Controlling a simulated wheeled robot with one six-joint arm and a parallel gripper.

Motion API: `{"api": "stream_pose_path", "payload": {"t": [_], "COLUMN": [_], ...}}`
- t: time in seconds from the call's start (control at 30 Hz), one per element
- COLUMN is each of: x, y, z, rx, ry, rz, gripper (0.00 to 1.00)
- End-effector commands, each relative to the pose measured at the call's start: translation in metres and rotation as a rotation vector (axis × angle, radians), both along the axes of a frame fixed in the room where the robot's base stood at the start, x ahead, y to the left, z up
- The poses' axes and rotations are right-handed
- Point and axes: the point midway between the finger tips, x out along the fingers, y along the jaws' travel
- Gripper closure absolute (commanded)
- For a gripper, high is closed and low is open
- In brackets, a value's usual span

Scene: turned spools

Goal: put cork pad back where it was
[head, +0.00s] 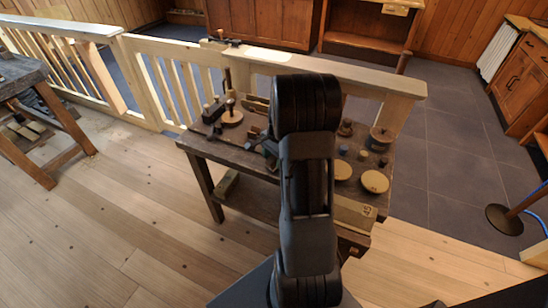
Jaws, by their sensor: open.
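Two round tan discs lie flat on the dark wooden workbench (206,143), near its right front. One disc (375,181) is fully visible, and the other disc (342,170) sits just beside my arm. Another tan round piece (232,119) lies at the bench's left end with a dark upright thing on it. I cannot tell which of these is the cork pad. My gripper (257,142) shows small and dark to the left of my arm, over the middle of the bench. It is open and appears empty. My arm hides the middle of the bench top.
A dark block (212,110) stands at the bench's left end. A round-based piece (381,138) and several small dark pieces stand at the right back. A pale railing (370,84) runs behind the bench. The plank floor (130,215) at the left front is clear.

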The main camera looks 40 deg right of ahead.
Motion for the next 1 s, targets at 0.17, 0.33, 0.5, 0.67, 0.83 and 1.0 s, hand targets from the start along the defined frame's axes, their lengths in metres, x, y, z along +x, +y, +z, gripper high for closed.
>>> {"api": "stream_pose_path", "payload": {"t": [0.17, 0.33, 0.5, 0.67, 0.83, 1.0], "x": [0.000, 0.001, 0.001, 0.002, 0.002, -0.001], "y": [0.000, -0.005, -0.010, -0.014, -0.017, 0.007], "z": [0.013, 0.040, 0.074, 0.101, 0.119, 0.137], "rx": [-0.001, -0.003, -0.003, -0.003, -0.001, -0.024], "ry": [-0.002, -0.005, -0.004, -0.003, -0.001, -0.031], "rz": [0.000, -0.002, -0.002, 0.000, 0.000, 0.112], "gripper": [0.39, 0.39, 0.39, 0.39, 0.39, 0.39]}}
